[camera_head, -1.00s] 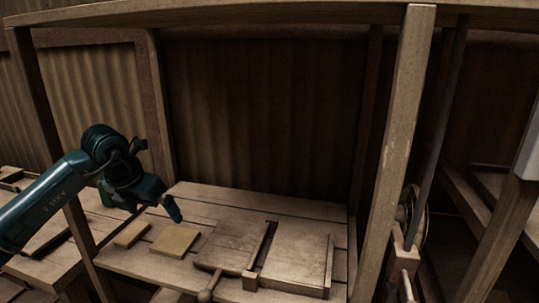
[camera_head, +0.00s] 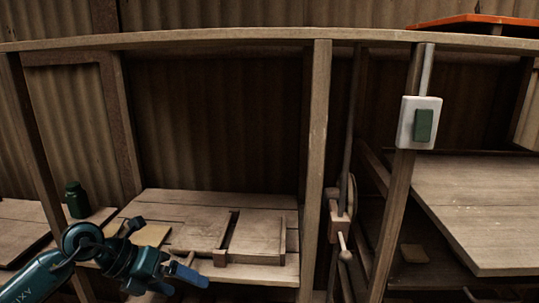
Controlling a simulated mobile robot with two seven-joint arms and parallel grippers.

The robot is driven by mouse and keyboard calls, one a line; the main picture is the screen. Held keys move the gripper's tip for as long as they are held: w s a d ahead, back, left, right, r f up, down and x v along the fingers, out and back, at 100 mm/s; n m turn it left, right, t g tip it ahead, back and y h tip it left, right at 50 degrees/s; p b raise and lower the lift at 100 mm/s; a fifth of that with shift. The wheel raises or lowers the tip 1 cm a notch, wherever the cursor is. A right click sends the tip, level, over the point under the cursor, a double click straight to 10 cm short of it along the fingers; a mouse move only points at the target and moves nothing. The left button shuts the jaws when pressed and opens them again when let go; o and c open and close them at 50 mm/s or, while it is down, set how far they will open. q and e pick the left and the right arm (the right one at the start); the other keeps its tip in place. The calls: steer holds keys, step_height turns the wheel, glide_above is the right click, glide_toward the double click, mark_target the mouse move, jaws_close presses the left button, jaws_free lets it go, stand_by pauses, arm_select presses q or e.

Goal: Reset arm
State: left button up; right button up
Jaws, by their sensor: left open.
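My left gripper (camera_head: 178,276) is at the bottom left in the head view, at the end of my dark teal arm. Its blue-tipped fingers are apart and hold nothing visible. It is at the front left of the wooden bench top (camera_head: 165,197), in front of a thin tan tile (camera_head: 152,234) that my arm partly covers. Just right of it is the wooden tile form, with a flat board (camera_head: 200,230) and a framed panel (camera_head: 258,232). My right gripper is not in view.
Wooden posts (camera_head: 314,160) and a top beam (camera_head: 200,39) frame the bench. A wooden lever mechanism (camera_head: 341,225) is right of the middle post. A white box with a green switch (camera_head: 424,125) is on the right post. A green jar (camera_head: 77,202) stands at left.

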arm_select(q)
steer(key=s+d+r+n+t+h+p, duration=0.25)
steer(key=s+d+n+t+h, duration=0.35)
steer(key=d+n+t+h, duration=0.45)
steer(key=s+a+f+n+g+y+p, duration=0.1)
steer(key=s+a+f+n+y, duration=0.2)
steer(key=s+f+n+y, duration=0.4)
steer(key=s+a+f+n+g+y+p, duration=0.1)
steer(key=s+f+n+y, duration=0.5)
steer(key=f+n, duration=0.7)
steer(key=a+n+g+y, duration=0.1)
steer(key=a+n+y, duration=0.1)
steer(key=n, duration=0.3)
steer(key=shift+s+a, duration=0.4)
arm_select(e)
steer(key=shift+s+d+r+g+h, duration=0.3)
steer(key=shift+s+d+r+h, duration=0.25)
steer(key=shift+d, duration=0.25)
